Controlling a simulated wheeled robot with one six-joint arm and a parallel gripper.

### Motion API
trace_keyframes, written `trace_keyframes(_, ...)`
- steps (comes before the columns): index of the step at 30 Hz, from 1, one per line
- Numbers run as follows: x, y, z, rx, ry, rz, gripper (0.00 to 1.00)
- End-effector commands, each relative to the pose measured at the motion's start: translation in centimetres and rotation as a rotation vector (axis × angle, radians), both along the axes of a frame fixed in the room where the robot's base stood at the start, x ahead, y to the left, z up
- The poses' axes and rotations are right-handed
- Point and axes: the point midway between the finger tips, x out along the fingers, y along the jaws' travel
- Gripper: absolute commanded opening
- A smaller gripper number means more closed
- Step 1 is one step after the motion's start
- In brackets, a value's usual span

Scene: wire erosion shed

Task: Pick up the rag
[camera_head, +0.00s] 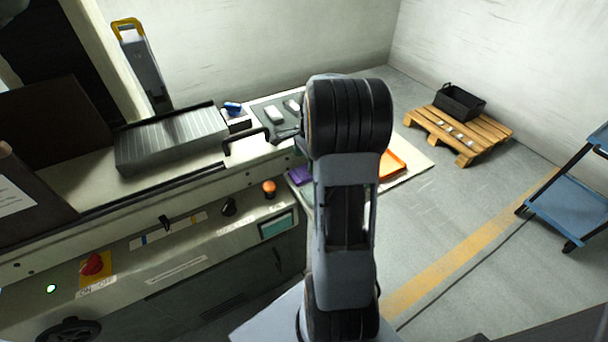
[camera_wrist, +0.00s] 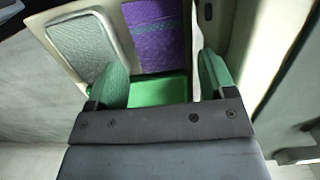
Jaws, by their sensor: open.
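A purple, ribbed, cloth-like piece (camera_wrist: 156,38), which looks like the rag, lies at the top middle of the wrist view, its far end cut off by the frame. In the head view a purple patch (camera_head: 300,175) shows just left of my arm, partly hidden by it. My gripper (camera_wrist: 162,64) is open, with its two green-faced fingers apart and nothing clasped between them. The purple piece lies ahead of the fingertips, roughly in line with the gap. A flat green surface (camera_wrist: 160,90) shows between the fingers. My gripper is hidden in the head view.
A grey-green textured pad (camera_wrist: 84,46) in a pale frame lies left of the purple piece. In the head view, an orange tray (camera_head: 392,163) is right of my arm. The machine bench (camera_head: 180,192) fills the left. A pallet (camera_head: 461,134) and blue cart (camera_head: 572,200) stand right; floor between is clear.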

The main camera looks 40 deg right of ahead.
Motion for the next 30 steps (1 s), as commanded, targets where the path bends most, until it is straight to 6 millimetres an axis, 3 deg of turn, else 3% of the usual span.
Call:
trace_keyframes(9,0.0,0.8,-4.0,0.001,0.002,0.001,0.77)
trace_keyframes(20,0.0,0.9,-4.6,0.000,0.001,0.001,0.77)
trace_keyframes(30,0.0,0.9,-4.6,0.000,0.001,0.001,0.44)
